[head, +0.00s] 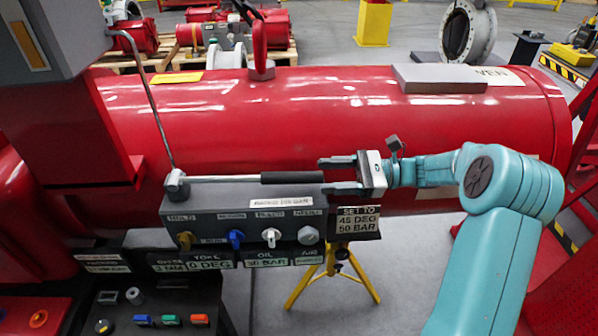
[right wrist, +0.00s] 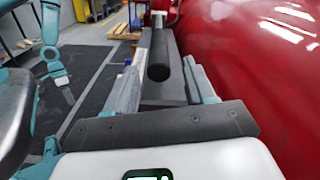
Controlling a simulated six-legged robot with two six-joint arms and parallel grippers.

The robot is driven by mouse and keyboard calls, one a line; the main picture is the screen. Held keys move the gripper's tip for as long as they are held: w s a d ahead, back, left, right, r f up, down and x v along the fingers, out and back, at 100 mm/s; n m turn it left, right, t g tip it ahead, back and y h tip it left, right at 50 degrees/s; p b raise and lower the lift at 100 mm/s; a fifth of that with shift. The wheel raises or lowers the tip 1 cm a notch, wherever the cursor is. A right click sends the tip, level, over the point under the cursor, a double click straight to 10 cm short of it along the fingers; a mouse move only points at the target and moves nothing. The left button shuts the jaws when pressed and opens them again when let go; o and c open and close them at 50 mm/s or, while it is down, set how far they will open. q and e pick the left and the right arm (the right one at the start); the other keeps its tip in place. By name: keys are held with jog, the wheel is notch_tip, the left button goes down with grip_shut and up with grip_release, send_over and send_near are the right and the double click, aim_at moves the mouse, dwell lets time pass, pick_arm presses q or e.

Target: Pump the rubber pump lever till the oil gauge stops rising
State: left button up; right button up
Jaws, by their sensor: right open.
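The pump lever is a thin metal rod (head: 225,179) lying about level above the grey manifold box (head: 235,205), from a pivot at its left end to a black rubber grip (head: 291,177) at its right. My right gripper (head: 324,175) is open at the grip's right end, its fingertips to either side of that end. In the right wrist view the round end of the grip (right wrist: 159,72) shows between the spread fingers, with gaps at both sides. An oil readout plate (head: 266,263) hangs below the box; its figure is too small to read surely. My left gripper is not in view.
A large red cylinder (head: 330,115) lies close behind the lever. Yellow, blue and white knobs (head: 270,236) line the box front. A sign (head: 358,220) reads "SET TO 45 DEG 50 BAR". A yellow tripod (head: 333,275) stands below. A button panel (head: 150,310) is at lower left.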

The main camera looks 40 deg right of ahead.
aim_at(301, 178)
jog(key=x, duration=0.6)
jog(key=shift+s+a+r+p, duration=0.1)
jog(key=shift+a+p, duration=0.05)
jog(key=shift+p, duration=0.25)
jog(key=shift+a, duration=0.25)
